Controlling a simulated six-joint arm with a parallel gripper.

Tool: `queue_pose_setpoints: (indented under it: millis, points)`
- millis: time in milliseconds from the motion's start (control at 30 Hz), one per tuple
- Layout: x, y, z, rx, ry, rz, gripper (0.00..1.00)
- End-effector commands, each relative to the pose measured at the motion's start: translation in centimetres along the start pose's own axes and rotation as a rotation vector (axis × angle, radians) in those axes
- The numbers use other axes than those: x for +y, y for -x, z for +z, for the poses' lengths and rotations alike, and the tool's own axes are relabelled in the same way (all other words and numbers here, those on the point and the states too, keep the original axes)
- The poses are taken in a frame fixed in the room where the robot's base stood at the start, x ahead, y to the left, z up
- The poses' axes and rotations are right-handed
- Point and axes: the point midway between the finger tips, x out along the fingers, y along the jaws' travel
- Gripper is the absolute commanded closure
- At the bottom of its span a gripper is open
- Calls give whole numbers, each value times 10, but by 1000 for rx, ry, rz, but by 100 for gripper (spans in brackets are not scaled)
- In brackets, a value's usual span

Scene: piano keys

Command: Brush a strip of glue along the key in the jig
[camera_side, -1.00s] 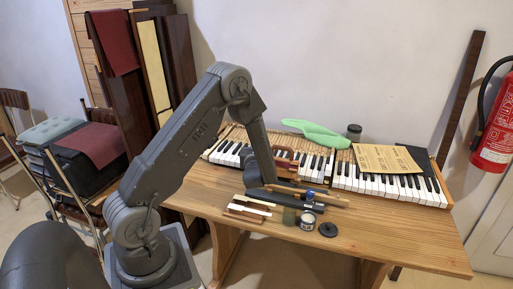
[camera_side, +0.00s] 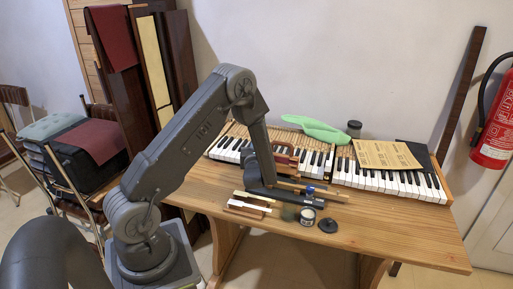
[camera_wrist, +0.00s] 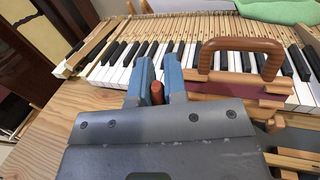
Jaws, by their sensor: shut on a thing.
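My gripper (camera_wrist: 157,92) is shut on a reddish-brown rod (camera_wrist: 157,95), seen end-on between its blue fingers. It looks like a brush handle; its bristles are hidden. In the side view my gripper (camera_side: 310,190) is low over the table, beside an open glue pot (camera_side: 308,217). The pot's dark lid (camera_side: 328,225) lies to its right. A wooden block with white key pieces (camera_side: 250,203) lies left of the pot, probably the jig. I cannot tell whether the brush touches anything, and I see no glue strip.
A piano keyboard (camera_side: 385,182) lies along the table's back. The table's right front (camera_side: 400,235) is clear.

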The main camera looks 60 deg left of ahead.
Motion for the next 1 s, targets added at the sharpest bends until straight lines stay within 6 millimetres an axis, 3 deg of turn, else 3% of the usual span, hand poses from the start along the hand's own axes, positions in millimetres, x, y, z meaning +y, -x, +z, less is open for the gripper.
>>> queue_pose_setpoints:
  millis: [1000]
  points:
    - [-60, 18, 1, 1, 1, -2, 100]
